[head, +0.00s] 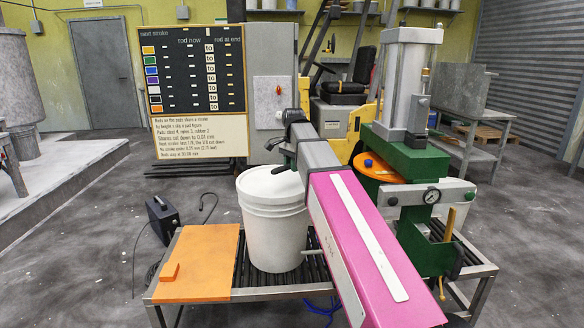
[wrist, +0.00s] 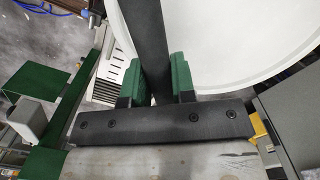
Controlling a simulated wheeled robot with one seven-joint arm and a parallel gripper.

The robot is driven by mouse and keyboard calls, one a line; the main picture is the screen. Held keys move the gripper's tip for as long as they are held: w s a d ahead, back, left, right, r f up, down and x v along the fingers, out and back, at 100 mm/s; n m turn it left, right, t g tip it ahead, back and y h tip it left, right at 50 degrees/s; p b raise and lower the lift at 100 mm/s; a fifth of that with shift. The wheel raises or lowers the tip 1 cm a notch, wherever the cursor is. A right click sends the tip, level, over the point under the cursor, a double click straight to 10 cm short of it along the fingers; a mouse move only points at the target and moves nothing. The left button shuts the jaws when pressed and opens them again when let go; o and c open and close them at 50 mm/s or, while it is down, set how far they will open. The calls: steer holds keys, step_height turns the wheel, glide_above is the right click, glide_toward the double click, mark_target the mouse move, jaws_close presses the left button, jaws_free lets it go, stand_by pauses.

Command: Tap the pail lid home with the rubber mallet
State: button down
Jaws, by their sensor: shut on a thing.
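The white pail (head: 272,232) stands upright on the roller table, with its white lid (head: 262,186) on top. Part of the lid is hidden behind my arm in the head view. In the wrist view a broad white round surface, likely the lid (wrist: 225,45), lies beyond my gripper. My gripper (wrist: 158,82) has its two green pads shut on a dark straight bar, likely the mallet handle (wrist: 150,35). The mallet's head is out of the wrist view and cannot be made out in the head view. I cannot tell whether the mallet touches the lid.
An orange board (head: 200,255) with a small orange block (head: 170,272) covers the table's left end. A black sign (head: 195,75) stands behind.

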step_height(320, 180, down, 5)
steer(key=shift+r, duration=1.75)
steer(key=shift+w, duration=0.1)
